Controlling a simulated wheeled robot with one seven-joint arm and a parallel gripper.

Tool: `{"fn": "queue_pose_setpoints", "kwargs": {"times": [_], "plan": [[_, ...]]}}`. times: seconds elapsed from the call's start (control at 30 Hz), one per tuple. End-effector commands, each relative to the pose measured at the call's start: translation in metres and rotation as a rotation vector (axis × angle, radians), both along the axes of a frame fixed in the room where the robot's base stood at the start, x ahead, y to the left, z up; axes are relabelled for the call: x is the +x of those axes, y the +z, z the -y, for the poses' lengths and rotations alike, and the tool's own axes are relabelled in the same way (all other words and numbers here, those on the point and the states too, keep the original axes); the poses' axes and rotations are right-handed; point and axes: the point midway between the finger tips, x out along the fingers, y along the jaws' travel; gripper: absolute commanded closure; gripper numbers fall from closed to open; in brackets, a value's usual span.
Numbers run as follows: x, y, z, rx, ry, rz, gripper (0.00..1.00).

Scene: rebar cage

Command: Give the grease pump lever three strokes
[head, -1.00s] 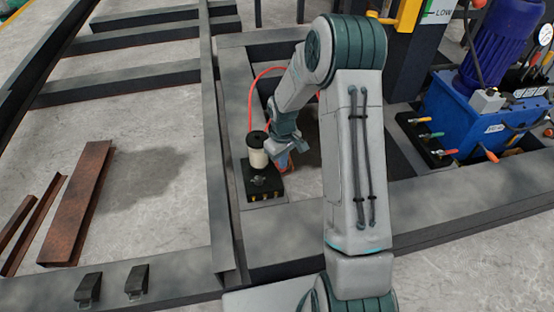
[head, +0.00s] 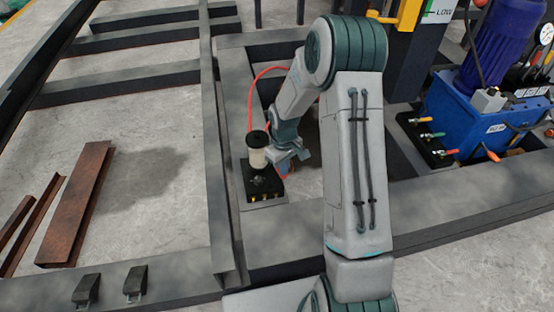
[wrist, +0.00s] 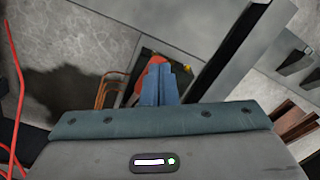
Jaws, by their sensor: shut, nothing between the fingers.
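The grease pump has a black base (head: 258,190) on the dark frame and a cream reservoir (head: 258,158) with a black cap, standing upright in the head view. My gripper (head: 281,158) is just right of the reservoir, low over the base. In the wrist view my gripper's blue fingers (wrist: 158,82) are together, with nothing seen between them. A red part (wrist: 155,62), perhaps the end of the pump lever, shows right behind the fingertips; contact cannot be told. The lever's length is mostly hidden by my gripper.
A red hose (head: 262,75) arches behind the pump. A dark steel beam (head: 222,170) runs close on the left. A blue power unit (head: 465,118) stands at the right. Rusty steel pieces (head: 78,210) lie on the floor at the left.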

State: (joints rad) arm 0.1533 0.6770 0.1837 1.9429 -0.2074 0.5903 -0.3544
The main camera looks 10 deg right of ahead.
Motion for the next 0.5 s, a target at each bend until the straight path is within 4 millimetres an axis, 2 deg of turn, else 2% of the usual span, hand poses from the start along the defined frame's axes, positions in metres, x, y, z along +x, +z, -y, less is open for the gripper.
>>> {"fn": "queue_pose_setpoints", "kwargs": {"times": [0.5], "plan": [[-0.0051, -0.0085, 0.0001, 0.000, 0.000, -0.001, 1.00]]}}
